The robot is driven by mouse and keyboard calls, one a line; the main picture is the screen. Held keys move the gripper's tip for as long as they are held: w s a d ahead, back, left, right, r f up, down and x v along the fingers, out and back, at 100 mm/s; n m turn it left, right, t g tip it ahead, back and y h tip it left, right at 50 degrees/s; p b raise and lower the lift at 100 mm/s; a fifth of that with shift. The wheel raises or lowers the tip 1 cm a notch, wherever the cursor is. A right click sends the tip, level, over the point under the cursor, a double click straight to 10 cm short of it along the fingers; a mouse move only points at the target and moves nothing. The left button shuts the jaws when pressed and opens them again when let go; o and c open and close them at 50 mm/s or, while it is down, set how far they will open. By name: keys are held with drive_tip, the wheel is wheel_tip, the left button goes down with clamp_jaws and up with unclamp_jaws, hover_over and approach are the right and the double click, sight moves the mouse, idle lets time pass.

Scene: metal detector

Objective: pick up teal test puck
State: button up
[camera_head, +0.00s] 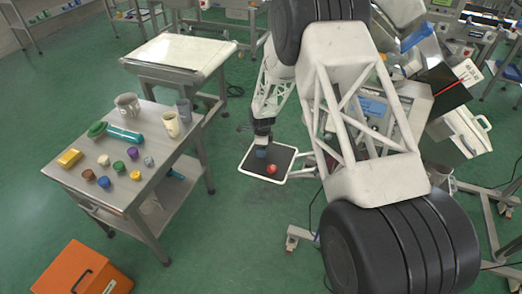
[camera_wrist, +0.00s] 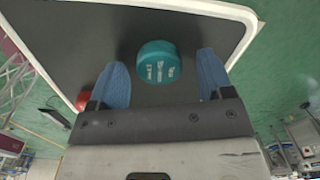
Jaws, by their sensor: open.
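The teal test puck (camera_wrist: 158,62) is a short round teal piece with pale markings, lying on the dark tray (camera_wrist: 85,40) in the wrist view. My gripper (camera_wrist: 161,70) is open, with one blue finger on each side of the puck and a visible gap at both sides. In the head view my gripper (camera_head: 261,152) is low over the dark tray with the white rim (camera_head: 263,178). The puck cannot be made out there, likely hidden by the fingers.
A red ball-like object (camera_head: 271,169) lies on the tray near my gripper; it also shows by the left finger in the wrist view (camera_wrist: 83,100). A metal cart (camera_head: 165,165) at left holds cups and several small coloured pieces. An orange case (camera_head: 80,272) stands on the floor.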

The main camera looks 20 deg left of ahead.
idle(0.3)
drive_tip(key=c, duration=1)
drive_tip(key=shift+r, duration=0.15)
drive_tip(key=shift+r, duration=0.7)
wheel_tip(320, 180, up, 2)
drive_tip(key=shift+r, duration=0.1)
drive_tip(key=s+d, duration=0.3)
drive_tip(key=s, duration=0.1)
drive_tip(key=s+d, duration=0.3)
drive_tip(key=s, duration=0.2)
drive_tip(key=s+d+r, duration=0.1)
drive_tip(key=s+d, duration=0.1)
drive_tip(key=s, duration=0.2)
drive_tip(key=shift+s+d+r, duration=0.1)
drive_tip(key=shift+s+d, duration=0.05)
drive_tip(key=shift+d, duration=0.25)
